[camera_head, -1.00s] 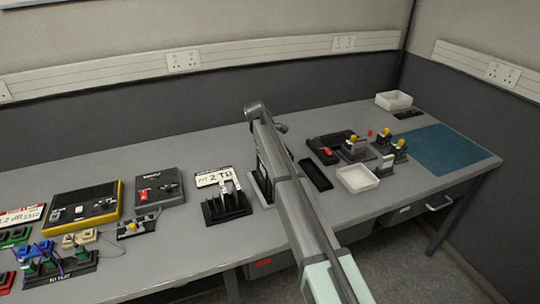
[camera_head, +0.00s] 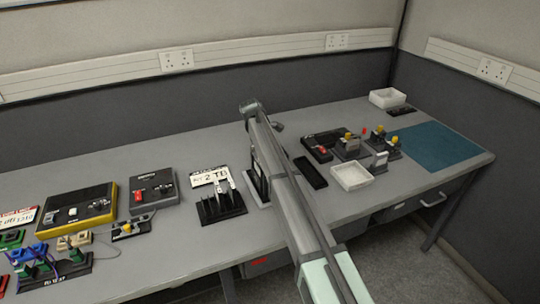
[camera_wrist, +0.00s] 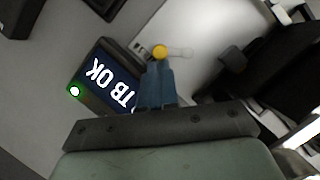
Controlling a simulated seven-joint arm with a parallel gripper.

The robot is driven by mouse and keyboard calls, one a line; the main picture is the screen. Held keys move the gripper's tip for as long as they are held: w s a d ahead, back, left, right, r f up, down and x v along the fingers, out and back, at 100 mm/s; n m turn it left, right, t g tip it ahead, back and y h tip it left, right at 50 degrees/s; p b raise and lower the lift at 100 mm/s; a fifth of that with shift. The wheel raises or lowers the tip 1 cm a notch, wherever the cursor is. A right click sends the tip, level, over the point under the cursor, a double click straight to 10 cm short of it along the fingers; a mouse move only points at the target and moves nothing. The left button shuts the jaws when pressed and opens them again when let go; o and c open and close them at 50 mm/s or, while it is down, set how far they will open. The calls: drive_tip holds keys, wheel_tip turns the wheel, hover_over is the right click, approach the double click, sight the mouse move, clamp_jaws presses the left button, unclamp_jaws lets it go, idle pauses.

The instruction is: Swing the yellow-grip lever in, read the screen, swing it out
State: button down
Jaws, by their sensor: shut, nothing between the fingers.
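In the wrist view, my gripper (camera_wrist: 158,68) is shut, its blue fingers pointing up the picture. A yellow round grip (camera_wrist: 160,52) is right at the fingertips, with a pale rod end (camera_wrist: 183,52) to its right. I cannot tell whether the fingers touch the grip. A dark screen (camera_wrist: 108,80) lies to the left of the fingers, with white slanted letters that seem to read "TB OK"; the first letter is uncertain. A lit green-and-white lamp (camera_wrist: 74,91) is at its left edge. In the head view, my arm hides the gripper and most of this device.
In the head view, a number-plate card (camera_head: 209,178) and a black rack (camera_head: 222,208) stand left of my arm. A black tray (camera_head: 311,172), a white tray (camera_head: 352,177) and several yellow-topped devices stand right. A blue mat (camera_head: 436,145) is bare.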

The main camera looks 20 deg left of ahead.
drive_tip(key=shift+w+d, duration=0.2)
drive_tip(key=shift+d, duration=0.1)
drive_tip(key=shift+w+d, duration=0.25)
drive_tip(key=shift+d, duration=1.35)
drive_tip(key=shift+s+a, duration=0.2)
idle(0.8)
